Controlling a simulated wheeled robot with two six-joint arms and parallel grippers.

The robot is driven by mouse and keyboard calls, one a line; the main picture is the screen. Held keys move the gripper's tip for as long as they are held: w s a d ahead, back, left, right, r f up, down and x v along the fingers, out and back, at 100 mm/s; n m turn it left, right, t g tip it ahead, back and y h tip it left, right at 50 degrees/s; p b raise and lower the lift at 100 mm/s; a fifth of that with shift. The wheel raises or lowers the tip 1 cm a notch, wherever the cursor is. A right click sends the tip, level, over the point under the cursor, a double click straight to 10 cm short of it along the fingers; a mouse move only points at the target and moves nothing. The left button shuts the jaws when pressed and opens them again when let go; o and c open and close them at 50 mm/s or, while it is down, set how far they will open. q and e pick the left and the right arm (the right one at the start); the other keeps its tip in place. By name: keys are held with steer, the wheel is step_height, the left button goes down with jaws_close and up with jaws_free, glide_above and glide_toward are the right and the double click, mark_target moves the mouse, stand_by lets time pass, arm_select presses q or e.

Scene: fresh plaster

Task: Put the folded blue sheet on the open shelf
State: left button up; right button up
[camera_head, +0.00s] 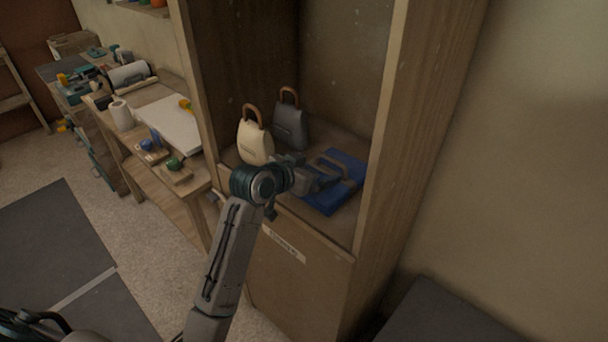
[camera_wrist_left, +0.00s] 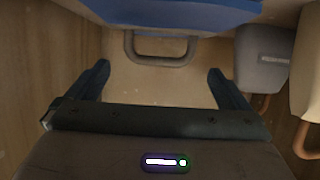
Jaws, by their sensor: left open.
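The folded blue sheet (camera_head: 346,193) lies on the floor of the open shelf (camera_head: 335,228), at its right side. In the left wrist view the blue sheet (camera_wrist_left: 180,14) is at the top edge, with a grey-brown loop handle at its near side. My left gripper (camera_head: 331,173) reaches into the shelf over the sheet and hides part of it. In the left wrist view the left gripper (camera_wrist_left: 158,72) has its fingers spread wide, with nothing between them; the handle is just beyond the fingertips.
A cream bag (camera_head: 254,142) and a dark grey bag (camera_head: 290,125) stand on the shelf, left of the sheet. The shelf's right side panel (camera_head: 385,130) is close to the sheet. A cluttered workbench (camera_head: 150,95) stands left of the cabinet.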

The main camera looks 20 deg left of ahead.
arm_select(q)
steer(key=shift+b+v, duration=0.3)
steer(key=shift+v, duration=1.65)
